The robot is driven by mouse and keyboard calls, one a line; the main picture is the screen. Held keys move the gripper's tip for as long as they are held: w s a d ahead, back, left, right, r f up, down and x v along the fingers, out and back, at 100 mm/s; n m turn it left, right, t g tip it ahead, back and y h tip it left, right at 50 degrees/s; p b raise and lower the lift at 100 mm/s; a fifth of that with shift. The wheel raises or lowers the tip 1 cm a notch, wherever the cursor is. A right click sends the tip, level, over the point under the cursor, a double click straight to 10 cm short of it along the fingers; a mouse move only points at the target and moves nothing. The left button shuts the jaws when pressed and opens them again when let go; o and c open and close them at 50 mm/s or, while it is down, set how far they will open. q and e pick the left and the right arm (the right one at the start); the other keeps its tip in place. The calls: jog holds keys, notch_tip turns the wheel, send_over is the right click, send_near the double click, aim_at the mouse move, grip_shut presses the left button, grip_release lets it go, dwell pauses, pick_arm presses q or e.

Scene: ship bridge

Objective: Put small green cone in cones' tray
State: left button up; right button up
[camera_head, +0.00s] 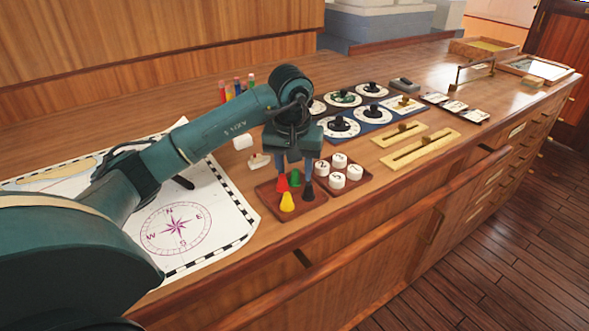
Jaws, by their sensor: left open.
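The cones' tray (265,192) is a small reddish-brown tray near the front edge of the wooden counter. The small green cone (295,180) is in the tray's back part, with a red cone (282,184) to its left, a yellow cone (287,203) in front and a black cone (308,193) to its right. My left gripper (294,172) points down over the tray, open, with its fingers on either side of the green cone. The fingers partly hide the cones, and I cannot tell whether they touch them. My right gripper is not in view.
A tray of white numbered pieces (352,172) stands close on the right. Black dials (338,127) and brass rulers (420,152) lie beyond. A chart (205,225) covers the counter's left under my arm. Coloured tubes (237,86) stand behind. The counter's front edge is near the tray.

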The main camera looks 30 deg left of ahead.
pick_arm(q)
notch_tip(320, 180, up, 11)
jog(key=s, duration=0.1)
jog(key=shift+s+d+r+p, duration=0.15)
jog(key=shift+s+d+p, duration=0.1)
jog(key=shift+d+p, duration=0.1)
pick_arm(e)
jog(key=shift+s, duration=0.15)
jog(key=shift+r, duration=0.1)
